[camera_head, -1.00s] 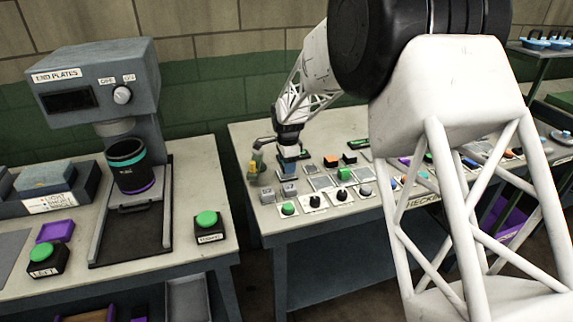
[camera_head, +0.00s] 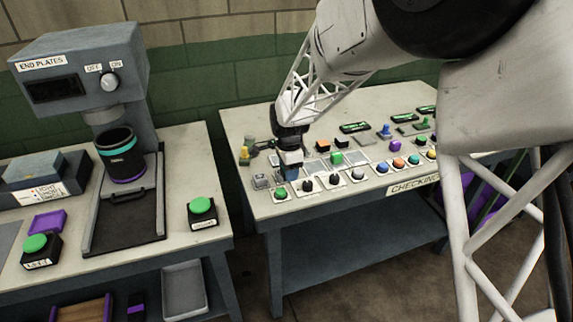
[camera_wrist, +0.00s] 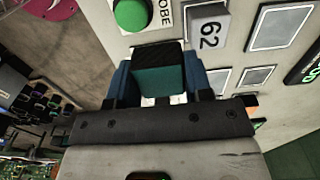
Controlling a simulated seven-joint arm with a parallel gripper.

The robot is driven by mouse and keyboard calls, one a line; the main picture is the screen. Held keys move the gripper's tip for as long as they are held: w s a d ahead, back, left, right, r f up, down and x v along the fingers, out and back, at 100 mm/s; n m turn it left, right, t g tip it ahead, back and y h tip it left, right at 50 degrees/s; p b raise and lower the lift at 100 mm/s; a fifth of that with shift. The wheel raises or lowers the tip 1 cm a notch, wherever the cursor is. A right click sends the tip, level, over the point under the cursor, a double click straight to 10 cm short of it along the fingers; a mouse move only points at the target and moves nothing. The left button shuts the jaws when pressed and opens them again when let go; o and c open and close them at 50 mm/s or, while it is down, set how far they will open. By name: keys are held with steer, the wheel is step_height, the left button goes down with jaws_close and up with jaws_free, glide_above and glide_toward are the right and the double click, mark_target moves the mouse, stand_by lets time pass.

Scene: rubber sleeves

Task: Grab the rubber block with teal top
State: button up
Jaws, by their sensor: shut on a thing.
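A small block (camera_wrist: 160,82), black on one face and teal on the other, sits between the blue fingers of my gripper (camera_wrist: 168,72) in the wrist view. The fingers are shut on it from both sides. In the head view, my gripper (camera_head: 290,172) points down at the left part of the checking table (camera_head: 330,203), close to its front edge. The block cannot be made out there.
Buttons, knobs and small blocks crowd the checking table right of my gripper. At left, the END PLATES machine (camera_head: 75,65) holds a black cylinder with a teal band (camera_head: 121,160). A green button (camera_head: 202,205) stands at that table's right edge. A gap separates the tables.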

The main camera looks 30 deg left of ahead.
steer(key=shift+s+d, duration=0.3)
steer(key=shift+s, duration=0.05)
stand_by(0.6)
